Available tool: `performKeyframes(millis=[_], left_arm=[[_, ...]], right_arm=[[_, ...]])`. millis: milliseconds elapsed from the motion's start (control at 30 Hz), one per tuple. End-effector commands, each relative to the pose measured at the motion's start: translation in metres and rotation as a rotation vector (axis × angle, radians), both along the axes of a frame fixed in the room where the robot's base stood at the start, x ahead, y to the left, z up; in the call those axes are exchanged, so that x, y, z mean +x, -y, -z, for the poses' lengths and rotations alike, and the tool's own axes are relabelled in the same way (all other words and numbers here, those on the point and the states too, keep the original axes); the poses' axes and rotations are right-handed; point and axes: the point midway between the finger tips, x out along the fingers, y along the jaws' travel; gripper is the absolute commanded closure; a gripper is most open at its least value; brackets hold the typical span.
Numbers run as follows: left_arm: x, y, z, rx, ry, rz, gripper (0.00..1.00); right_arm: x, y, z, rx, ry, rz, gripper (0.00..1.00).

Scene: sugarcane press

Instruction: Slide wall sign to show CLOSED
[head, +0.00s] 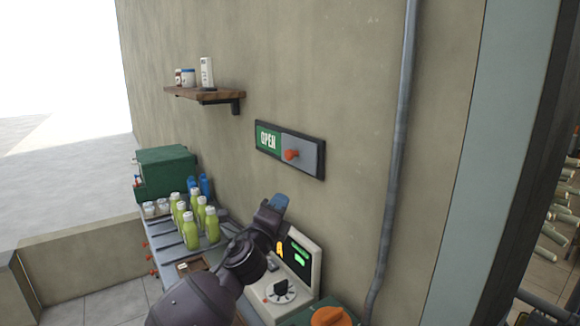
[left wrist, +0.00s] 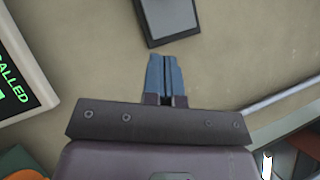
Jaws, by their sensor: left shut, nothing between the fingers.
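The wall sign (head: 290,149) is a dark-framed plate on the wall. Its green left part reads OPEN, and a grey slider panel (head: 308,155) with an orange-red knob (head: 291,155) covers the right part. My left gripper (head: 279,201) is below the sign, apart from it, with its blue fingers shut and empty. In the left wrist view the shut fingers (left wrist: 164,75) point toward a dark-edged grey panel (left wrist: 168,18) at the top, likely an end of the sign. The knob is not seen there. My right gripper is not in view.
A counter below holds several green bottles (head: 212,225), a green box (head: 165,172) and a white device with a lit screen and dial (head: 282,290). A wooden shelf (head: 205,95) is on the wall to the left. A grey pipe (head: 397,150) runs down the wall right of the sign.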

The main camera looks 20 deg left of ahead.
Motion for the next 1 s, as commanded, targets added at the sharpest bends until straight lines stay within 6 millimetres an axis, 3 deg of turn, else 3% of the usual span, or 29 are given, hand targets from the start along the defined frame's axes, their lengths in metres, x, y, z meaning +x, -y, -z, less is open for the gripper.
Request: performKeyframes(millis=[167,700,1000], left_arm=[[0.014,0.002,-0.006,-0.001,0.001,0.000,1.00],[0.095,0.010,-0.033,0.000,0.001,0.000,1.00],[0.117,-0.011,-0.048,0.001,0.001,0.000,1.00]], right_arm=[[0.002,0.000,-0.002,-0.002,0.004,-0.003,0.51],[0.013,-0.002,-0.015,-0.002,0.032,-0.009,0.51],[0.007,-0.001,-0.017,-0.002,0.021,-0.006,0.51]])
